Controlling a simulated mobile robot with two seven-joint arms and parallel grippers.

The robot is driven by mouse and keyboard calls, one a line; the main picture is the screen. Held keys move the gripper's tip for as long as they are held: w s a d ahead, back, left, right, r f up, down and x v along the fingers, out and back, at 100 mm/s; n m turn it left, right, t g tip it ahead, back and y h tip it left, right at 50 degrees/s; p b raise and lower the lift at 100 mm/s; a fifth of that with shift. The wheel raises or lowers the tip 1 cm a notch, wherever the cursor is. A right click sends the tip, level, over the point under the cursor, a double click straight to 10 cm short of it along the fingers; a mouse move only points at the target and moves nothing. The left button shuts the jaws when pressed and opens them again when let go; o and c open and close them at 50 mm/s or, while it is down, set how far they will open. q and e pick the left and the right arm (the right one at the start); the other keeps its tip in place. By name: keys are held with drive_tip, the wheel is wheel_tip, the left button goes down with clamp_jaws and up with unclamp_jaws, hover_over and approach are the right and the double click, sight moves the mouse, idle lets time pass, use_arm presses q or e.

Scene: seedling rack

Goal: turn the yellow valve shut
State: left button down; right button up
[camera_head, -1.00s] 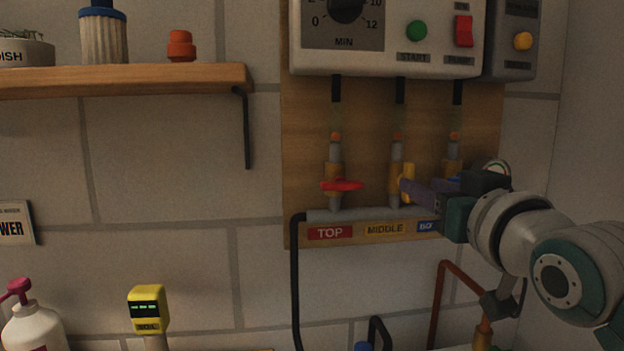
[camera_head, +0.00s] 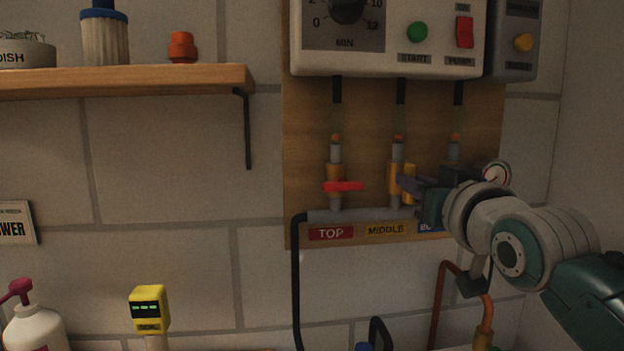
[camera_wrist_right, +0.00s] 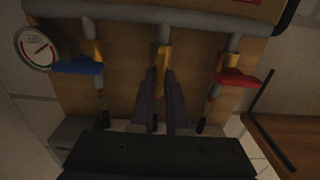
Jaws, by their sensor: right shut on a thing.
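The yellow valve handle (camera_head: 409,170) is on the middle pipe above the MIDDLE label. It shows as an upright shape beside the brass valve body, roughly in line with the pipe. My right gripper (camera_head: 408,185) reaches in from the right and is shut on this handle, its fingers partly covering it. In the right wrist view, the two dark fingers (camera_wrist_right: 162,88) lie on either side of the middle pipe; the handle between them is mostly hidden. My left gripper is out of view.
The red valve handle (camera_head: 343,186) sits crosswise on the left pipe. The blue valve handle (camera_wrist_right: 78,67) and a round gauge (camera_wrist_right: 36,47) are close on the other side. The control box (camera_head: 390,60) hangs above, and the grey manifold pipe (camera_head: 360,215) runs below.

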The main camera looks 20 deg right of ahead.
clamp_jaws()
drive_tip(key=shift+m, duration=0.3)
drive_tip(key=shift+s+d+f+m+p, duration=0.15)
drive_tip(key=shift+m+p, duration=1.1)
drive_tip(key=shift+m, duration=3.05)
drive_tip(key=shift+w+d+f+m+p, duration=0.15)
drive_tip(key=shift+m+p, duration=1.1)
drive_tip(key=shift+m, duration=3.05)
drive_tip(key=shift+s, duration=0.1)
drive_tip(key=o, duration=0.6)
unclamp_jaws()
drive_tip(key=shift+o, duration=0.2)
